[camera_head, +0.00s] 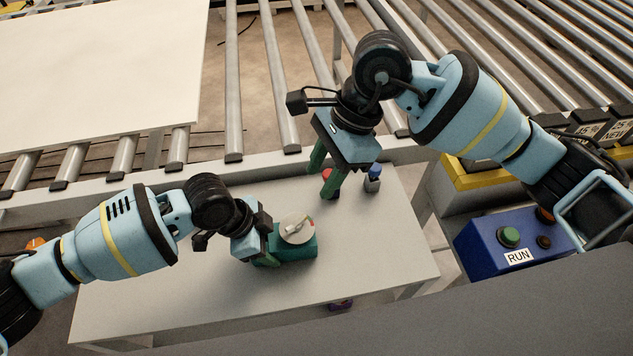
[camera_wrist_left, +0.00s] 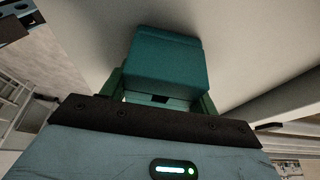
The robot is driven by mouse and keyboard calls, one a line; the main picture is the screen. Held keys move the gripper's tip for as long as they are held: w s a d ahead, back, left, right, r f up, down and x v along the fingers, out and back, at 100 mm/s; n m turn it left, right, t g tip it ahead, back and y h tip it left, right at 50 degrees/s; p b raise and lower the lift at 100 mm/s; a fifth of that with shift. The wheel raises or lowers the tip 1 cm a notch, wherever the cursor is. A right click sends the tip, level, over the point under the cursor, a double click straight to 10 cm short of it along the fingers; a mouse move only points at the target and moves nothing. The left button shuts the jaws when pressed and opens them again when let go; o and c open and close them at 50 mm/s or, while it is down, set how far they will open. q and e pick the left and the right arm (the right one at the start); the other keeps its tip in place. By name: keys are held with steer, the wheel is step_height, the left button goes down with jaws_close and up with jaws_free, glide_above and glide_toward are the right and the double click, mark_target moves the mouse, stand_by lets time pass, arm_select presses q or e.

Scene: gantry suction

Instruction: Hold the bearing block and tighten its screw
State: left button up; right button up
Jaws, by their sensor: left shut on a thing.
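The teal bearing block (camera_head: 299,251) stands on the grey table, with a round pale disc (camera_head: 296,228) on its top. In the left wrist view the block (camera_wrist_left: 166,62) sits between the green fingers. My right gripper (camera_head: 322,184) points down over the table behind the block, its green fingers apart. A red-topped item (camera_head: 327,174) shows beside its fingers, partly hidden; I see no grip on it.
A small grey item with a blue top (camera_head: 373,180) stands right of my right gripper. The grey table (camera_head: 150,300) is bare at front left. Roller conveyors run behind it, with a white panel (camera_head: 100,70) at left. A blue RUN button box (camera_head: 490,247) is at right.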

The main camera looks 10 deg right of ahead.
arm_select(q)
steer(key=o, duration=1.7)
steer(key=shift+c, duration=0.2)
steer(key=v, duration=1.2)
steer(key=shift+s+f, duration=0.1)
